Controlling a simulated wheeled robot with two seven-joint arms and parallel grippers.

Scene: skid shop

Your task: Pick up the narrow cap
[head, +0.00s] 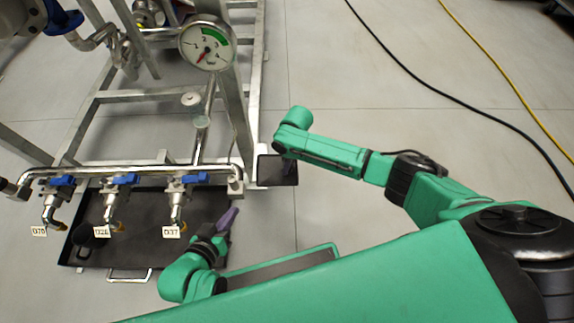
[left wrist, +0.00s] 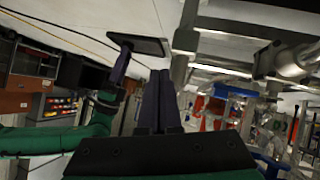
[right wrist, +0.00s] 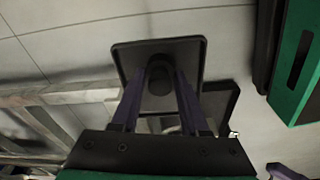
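The narrow cap (right wrist: 160,80) looks like a small dark upright cylinder on a small black plate (right wrist: 192,54) in the right wrist view. My right gripper (right wrist: 160,88) has its two purple fingers on either side of it, close to its sides. Whether they press on it I cannot tell. In the head view the plate (head: 264,171) lies beside the pipe frame, and my right gripper (head: 287,166) is over it; the cap cannot be made out there. My left gripper (head: 228,222) is over the large black tray, its fingers together and empty in the left wrist view (left wrist: 160,75).
The large black tray (head: 70,248) lies under several blue-handled valves (head: 120,179) with number tags. A pressure gauge (head: 206,46) rises above the metal frame (head: 248,108). Black and yellow cables cross the floor at the right. The floor right of the frame is mostly clear.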

